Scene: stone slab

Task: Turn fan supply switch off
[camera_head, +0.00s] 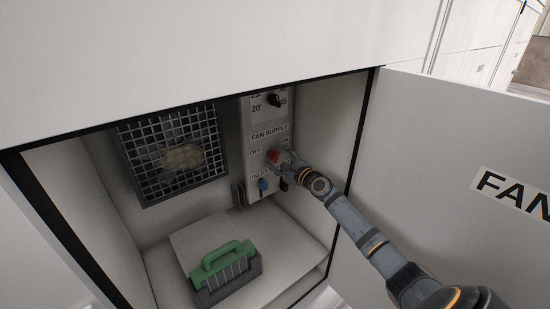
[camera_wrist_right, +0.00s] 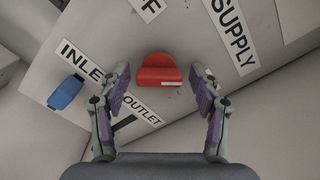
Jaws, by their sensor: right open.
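The fan supply switch is a red rotary knob (camera_wrist_right: 158,75) on a light panel, between the OFF and ON labels; its red top also shows in the head view (camera_head: 273,155). My right gripper (camera_wrist_right: 162,92) is open, with a finger on each side of the knob and a gap to it on both sides. In the head view the right gripper (camera_head: 283,165) reaches into the cabinet and partly hides the knob and the ON label. A white mark shows on the knob's lower right edge in the wrist view. My left gripper is not in view.
A blue lever (camera_head: 263,185) sits below the knob near the INLET label, and a black dial (camera_head: 274,100) is above. A green-handled block (camera_head: 226,272) lies on the cabinet floor. The open door (camera_head: 450,170) stands at right.

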